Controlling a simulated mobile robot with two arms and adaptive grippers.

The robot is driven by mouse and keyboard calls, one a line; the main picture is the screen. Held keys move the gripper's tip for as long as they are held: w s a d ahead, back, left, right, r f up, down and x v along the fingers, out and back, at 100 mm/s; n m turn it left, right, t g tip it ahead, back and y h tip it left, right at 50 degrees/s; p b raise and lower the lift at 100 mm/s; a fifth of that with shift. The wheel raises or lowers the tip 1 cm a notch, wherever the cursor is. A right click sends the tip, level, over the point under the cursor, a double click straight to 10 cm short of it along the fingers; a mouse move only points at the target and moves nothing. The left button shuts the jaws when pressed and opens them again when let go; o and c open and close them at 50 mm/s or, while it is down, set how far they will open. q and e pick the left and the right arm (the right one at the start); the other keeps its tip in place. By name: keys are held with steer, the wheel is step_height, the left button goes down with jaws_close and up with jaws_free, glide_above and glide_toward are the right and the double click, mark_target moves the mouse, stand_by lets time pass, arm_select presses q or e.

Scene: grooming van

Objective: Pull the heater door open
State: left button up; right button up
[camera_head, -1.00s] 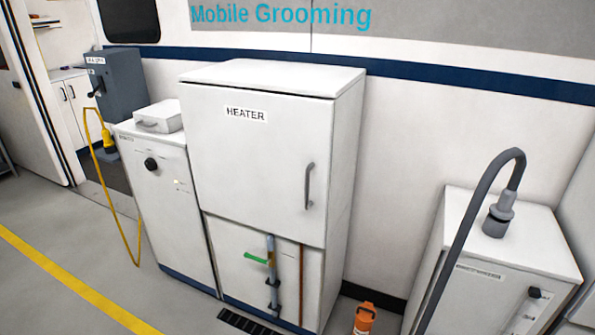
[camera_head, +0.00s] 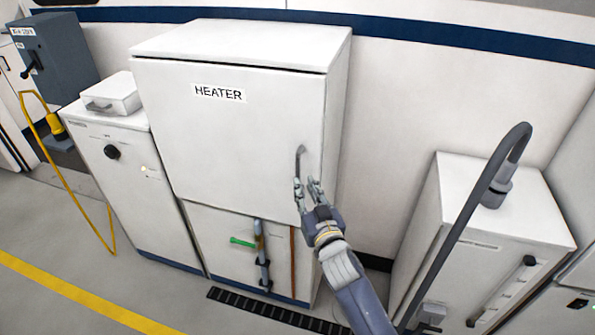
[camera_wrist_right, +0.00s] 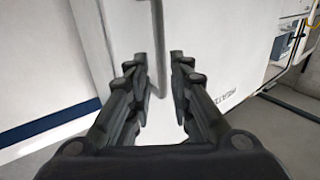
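The white heater door (camera_head: 225,135), labelled HEATER, looks shut on the upper part of the tall heater cabinet (camera_head: 255,37). Its grey vertical bar handle (camera_head: 299,160) is near the door's right edge. My right gripper (camera_head: 307,183) is at the handle's lower end in the head view and hides part of it. In the right wrist view, the fingers of my right gripper (camera_wrist_right: 158,65) are spread apart. The handle (camera_wrist_right: 158,38) lines up with the gap between the fingertips; I cannot tell whether they touch it. My left gripper is not in view.
A white cabinet (camera_head: 125,170) with a small box (camera_head: 111,95) on top stands left of the heater. Pipes with a green lever (camera_head: 243,242) are below the door. A white unit with a grey hose (camera_head: 470,225) stands at the right. Floor in front at the left is clear.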

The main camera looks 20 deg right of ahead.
mark_target(299, 176)
steer(key=w, duration=0.5)
steer(key=shift+f, duration=0.1)
steer(key=shift+w+p, duration=0.3)
steer(key=shift+w, duration=0.6)
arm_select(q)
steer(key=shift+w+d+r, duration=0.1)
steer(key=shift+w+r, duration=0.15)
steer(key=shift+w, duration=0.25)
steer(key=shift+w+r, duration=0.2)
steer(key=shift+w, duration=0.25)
arm_select(e)
jaws_close()
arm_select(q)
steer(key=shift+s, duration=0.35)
